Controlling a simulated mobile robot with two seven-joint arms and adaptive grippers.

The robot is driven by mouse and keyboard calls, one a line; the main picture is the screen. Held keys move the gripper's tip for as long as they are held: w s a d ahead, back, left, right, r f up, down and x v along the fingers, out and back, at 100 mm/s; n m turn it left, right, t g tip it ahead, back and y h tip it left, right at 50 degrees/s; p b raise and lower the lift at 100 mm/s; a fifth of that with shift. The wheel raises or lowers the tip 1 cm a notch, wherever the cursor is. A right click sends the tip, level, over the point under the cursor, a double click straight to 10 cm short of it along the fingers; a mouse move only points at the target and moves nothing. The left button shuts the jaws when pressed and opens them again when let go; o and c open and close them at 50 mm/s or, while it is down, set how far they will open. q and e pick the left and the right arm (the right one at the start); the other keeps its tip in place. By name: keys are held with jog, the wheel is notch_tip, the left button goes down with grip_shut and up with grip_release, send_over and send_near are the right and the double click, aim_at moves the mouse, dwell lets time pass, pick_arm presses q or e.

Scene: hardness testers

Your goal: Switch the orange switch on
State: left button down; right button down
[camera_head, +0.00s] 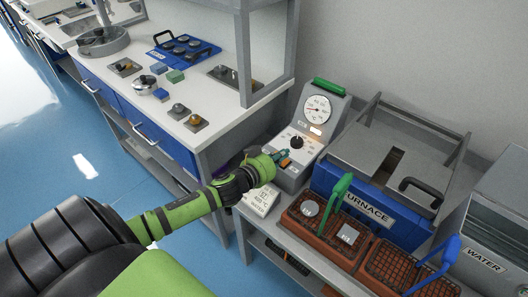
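The orange switch (284,161) shows as a small orange patch low on the front of a grey control unit (308,146). My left gripper (277,157) is right at it, reaching in from the left, and partly hides the switch. I cannot tell whether the fingers touch it or whether they are open or shut. The switch's position is too small to read. The unit also has a round white gauge (317,110), a black knob (296,142) and a bright lamp (315,131). My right gripper is not in view.
A blue-fronted furnace (366,208) stands right of the control unit, with brown trays with green and blue handles (341,191) before it. A white block with printed text (259,200) lies below my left wrist. A white workbench (205,95) stands at the left.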

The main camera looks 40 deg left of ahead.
pick_arm(q)
jog(key=d+r+v, duration=0.1)
jog(key=v, duration=0.9)
jog(key=shift+a+r, duration=0.15)
jog(key=shift+a, duration=0.05)
jog(key=s+d+f+m+g, duration=0.1)
jog(key=s+d+f+g, duration=0.25)
jog(key=s, duration=0.25)
jog(key=s+d+f+g+y, duration=0.1)
jog(key=s+d+f+g, duration=0.25)
jog(key=s, duration=0.35)
jog(key=s+d+f+m+g, duration=0.1)
jog(key=s+d+f+g, duration=0.1)
jog(key=s+d+g, duration=0.3)
notch_tip(320, 180, down, 22)
jog(key=s+g, duration=0.1)
jog(key=s, duration=0.2)
jog(key=s+a+f, duration=0.1)
jog(key=s+f, duration=0.6)
jog(key=s, duration=0.1)
jog(key=s+a+f+g, duration=0.1)
jog(key=s+a+f, duration=0.1)
jog(key=s+f, duration=0.5)
jog(key=shift+s+a+p, duration=0.3)
jog(key=shift+s+p, duration=0.05)
jog(key=shift+s, duration=0.05)
